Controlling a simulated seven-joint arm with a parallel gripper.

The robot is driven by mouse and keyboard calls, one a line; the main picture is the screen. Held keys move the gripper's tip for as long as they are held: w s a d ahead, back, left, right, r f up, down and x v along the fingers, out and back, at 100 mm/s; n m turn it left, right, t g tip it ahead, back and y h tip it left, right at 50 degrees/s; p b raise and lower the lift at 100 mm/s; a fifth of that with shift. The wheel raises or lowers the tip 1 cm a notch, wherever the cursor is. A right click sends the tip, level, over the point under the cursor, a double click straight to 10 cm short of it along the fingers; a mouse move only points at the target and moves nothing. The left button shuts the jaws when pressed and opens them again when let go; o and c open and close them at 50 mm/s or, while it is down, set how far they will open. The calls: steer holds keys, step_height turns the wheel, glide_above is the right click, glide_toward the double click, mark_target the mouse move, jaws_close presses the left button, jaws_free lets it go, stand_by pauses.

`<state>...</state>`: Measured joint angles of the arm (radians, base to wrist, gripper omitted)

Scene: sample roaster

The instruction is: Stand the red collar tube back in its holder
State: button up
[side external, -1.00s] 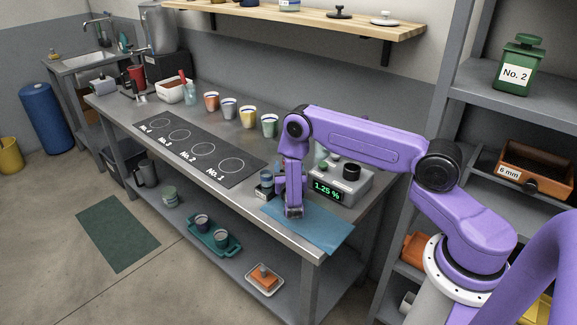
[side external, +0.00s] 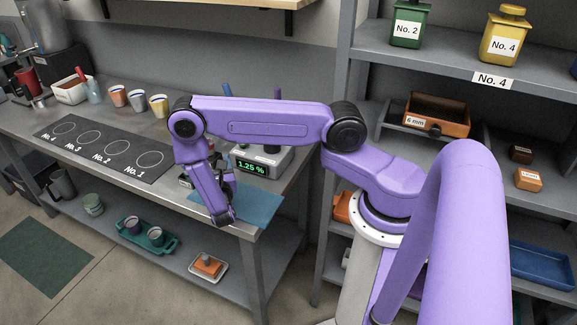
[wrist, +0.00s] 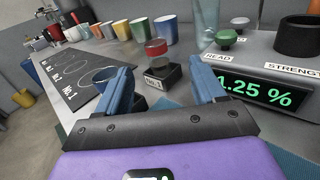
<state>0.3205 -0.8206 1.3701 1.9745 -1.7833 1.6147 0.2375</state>
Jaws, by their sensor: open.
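A short clear tube with a red collar (wrist: 157,48) shows upright in the wrist view, at the top of a small black block (wrist: 166,76) labelled No. 1. I cannot tell how deep the tube sits in the block. My gripper (wrist: 163,72) is open, its two blue fingers apart, with the tube and block beyond and between the tips. Nothing is held. In the side view the block (side external: 186,181) is partly hidden beside my wrist at the bench's front edge, and the tube cannot be made out.
A grey meter (wrist: 262,82) reading 1.25 % stands close to the right finger. A tall clear glass (wrist: 206,22) is behind. Several coloured cups (wrist: 122,31) stand in a row beyond the black numbered mat (wrist: 88,78). A blue mat (side external: 252,207) covers the bench's near corner.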

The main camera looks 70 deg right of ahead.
steer(key=s+a+r+m+g, duration=0.2)
steer(key=s+r+m+g, duration=0.6)
steer(key=r, duration=0.4)
steer(key=s+a+r+m+g+y, duration=0.1)
steer(key=s+a+r+y, duration=0.1)
steer(key=s, duration=0.6)
steer(key=s+a+r+m+g+y, duration=0.1)
steer(key=s+a+r+m+y, duration=0.1)
steer(key=s+a+y, duration=0.2)
steer(key=s+a+r+m+g+y, duration=0.1)
steer(key=s+a+y, duration=0.3)
steer(key=s+y, duration=0.4)
steer(key=s+r+m, duration=0.1)
steer(key=s, duration=0.3)
steer(key=shift+s+r+g, duration=0.25)
steer(key=shift+r+g, duration=0.05)
steer(key=shift+r, duration=0.1)
